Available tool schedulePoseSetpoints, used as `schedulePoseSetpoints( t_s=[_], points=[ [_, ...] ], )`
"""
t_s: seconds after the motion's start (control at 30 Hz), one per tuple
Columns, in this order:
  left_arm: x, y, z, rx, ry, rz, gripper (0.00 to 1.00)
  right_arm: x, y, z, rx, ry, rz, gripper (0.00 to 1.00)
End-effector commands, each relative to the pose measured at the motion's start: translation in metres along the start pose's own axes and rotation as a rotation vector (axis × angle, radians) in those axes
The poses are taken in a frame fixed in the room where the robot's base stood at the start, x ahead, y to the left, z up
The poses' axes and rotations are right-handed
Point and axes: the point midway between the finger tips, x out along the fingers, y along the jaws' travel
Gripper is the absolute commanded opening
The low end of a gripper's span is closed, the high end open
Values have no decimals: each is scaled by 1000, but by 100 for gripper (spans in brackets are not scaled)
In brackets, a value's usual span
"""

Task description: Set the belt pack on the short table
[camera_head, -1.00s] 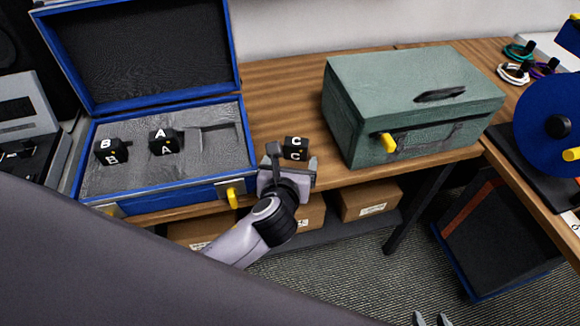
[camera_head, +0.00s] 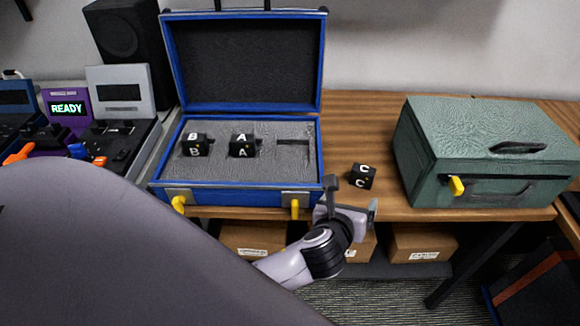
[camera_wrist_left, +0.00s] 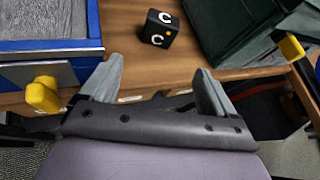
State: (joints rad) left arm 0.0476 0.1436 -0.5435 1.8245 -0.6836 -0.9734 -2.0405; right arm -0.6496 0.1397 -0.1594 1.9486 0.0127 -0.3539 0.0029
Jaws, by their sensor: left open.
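A small black belt pack marked C (camera_head: 362,177) sits on the wooden table (camera_head: 350,135), between the open blue case and the green box. It also shows in the left wrist view (camera_wrist_left: 159,29), beyond the fingers. Two similar black packs, marked B (camera_head: 194,146) and A (camera_head: 242,146), sit in the grey foam of the blue case (camera_head: 235,185). My left gripper (camera_head: 352,198) is open and empty at the table's front edge, just short of pack C and not touching it. Its spread fingers (camera_wrist_left: 160,78) show in the left wrist view. My right gripper is not in view.
A green box (camera_head: 485,150) with a yellow latch stands right of pack C. Yellow latches (camera_head: 294,208) stick out from the case front. Cardboard boxes (camera_head: 423,243) sit on a shelf below. Devices, one reading READY (camera_head: 67,108), stand at the left.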

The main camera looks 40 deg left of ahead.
Motion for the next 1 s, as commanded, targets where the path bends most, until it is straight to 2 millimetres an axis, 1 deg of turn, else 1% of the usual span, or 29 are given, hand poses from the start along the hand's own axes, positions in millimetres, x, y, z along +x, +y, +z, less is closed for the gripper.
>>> schedulePoseSetpoints(
  t_s=[0.03, 0.17, 0.27, 0.3, 0.37, 0.4, 0.57, 0.6, 0.7, 0.8, 0.9, 1.0],
  points=[
    [-2, 4, -12, -87, 30, -10, 89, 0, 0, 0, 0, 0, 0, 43],
    [-10, 13, -45, -404, 118, -35, 89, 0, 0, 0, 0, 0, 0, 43],
    [-19, 22, -71, -685, 190, -36, 89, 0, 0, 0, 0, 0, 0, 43],
    [-23, 26, -81, -805, 219, -32, 89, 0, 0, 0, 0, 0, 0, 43],
    [-30, 32, -95, -988, 261, -18, 89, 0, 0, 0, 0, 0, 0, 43],
    [-35, 36, -104, -1113, 288, -7, 89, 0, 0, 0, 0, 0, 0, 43],
    [-57, 56, -136, -1622, 376, 68, 89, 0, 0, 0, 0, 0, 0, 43],
    [-63, 61, -142, -1749, 393, 92, 89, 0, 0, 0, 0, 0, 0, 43],
    [-78, 75, -157, -2060, 422, 160, 89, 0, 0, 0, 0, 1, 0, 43],
    [-92, 88, -166, -2330, 432, 225, 89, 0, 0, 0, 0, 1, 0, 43],
    [-102, 98, -172, -2535, 431, 274, 89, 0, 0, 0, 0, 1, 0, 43],
    [-108, 104, -175, -2663, 426, 305, 89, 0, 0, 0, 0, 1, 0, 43]
  ],
)
